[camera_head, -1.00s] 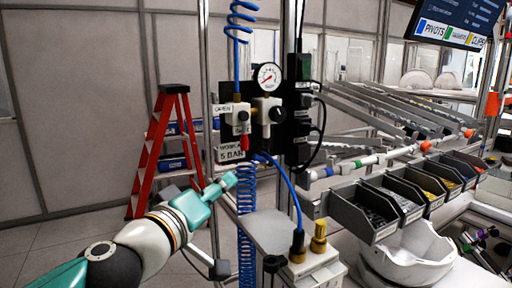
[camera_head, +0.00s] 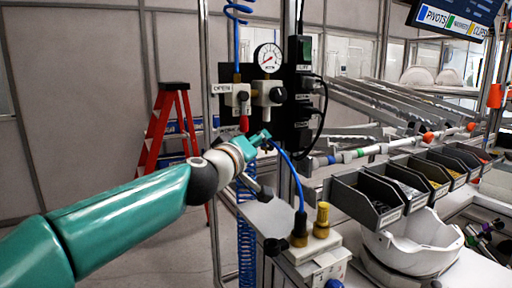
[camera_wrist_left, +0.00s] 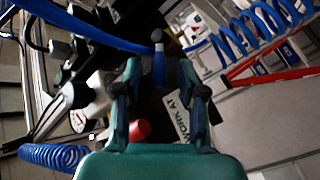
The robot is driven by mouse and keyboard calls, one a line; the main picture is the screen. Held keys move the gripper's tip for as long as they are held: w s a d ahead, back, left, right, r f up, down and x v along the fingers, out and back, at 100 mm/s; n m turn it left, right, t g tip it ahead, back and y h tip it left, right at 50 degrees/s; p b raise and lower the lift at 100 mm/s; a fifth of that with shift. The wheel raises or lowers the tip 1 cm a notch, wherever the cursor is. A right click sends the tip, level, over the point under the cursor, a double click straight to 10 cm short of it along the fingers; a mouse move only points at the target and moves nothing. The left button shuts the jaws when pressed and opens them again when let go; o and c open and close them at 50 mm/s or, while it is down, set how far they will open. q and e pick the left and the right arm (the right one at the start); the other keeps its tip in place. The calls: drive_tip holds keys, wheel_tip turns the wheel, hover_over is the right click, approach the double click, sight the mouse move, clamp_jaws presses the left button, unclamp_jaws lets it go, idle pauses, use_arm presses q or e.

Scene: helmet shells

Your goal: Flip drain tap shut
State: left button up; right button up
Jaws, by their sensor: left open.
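The red tap (camera_head: 244,123) hangs down below the white valve block (camera_head: 237,97) beside the OPEN label, under the pressure gauge (camera_head: 267,57). My left gripper (camera_head: 265,138) is just right of and below the red tap in the head view, near the blue hose. In the left wrist view, my gripper's teal fingers (camera_wrist_left: 160,92) are apart and nothing is clamped between them. A red part (camera_wrist_left: 139,130), likely the tap, shows beside the left finger, partly hidden by the gripper. I cannot tell whether they touch. My right gripper is not in view.
Blue hoses (camera_head: 290,170) run close around my left gripper. A grey shelf (camera_head: 277,217) with brass-topped fittings (camera_head: 321,220) lies below. Parts bins (camera_head: 368,197) and a white helmet shell (camera_head: 418,245) stand at the right. A red ladder (camera_head: 158,130) stands behind.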

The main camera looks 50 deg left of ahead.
use_arm(q)
drive_tip(key=shift+w, duration=0.15)
clamp_jaws()
drive_tip(key=shift+f+n+t+y+b, duration=0.8)
drive_tip(key=shift+n+b, duration=0.4)
drive_tip(key=shift+b, duration=4.25)
drive_tip(key=shift+f+n+t+y+b, duration=0.6)
drive_tip(key=shift+n+t+y+b, duration=0.45)
drive_tip(key=shift+b, duration=4.35)
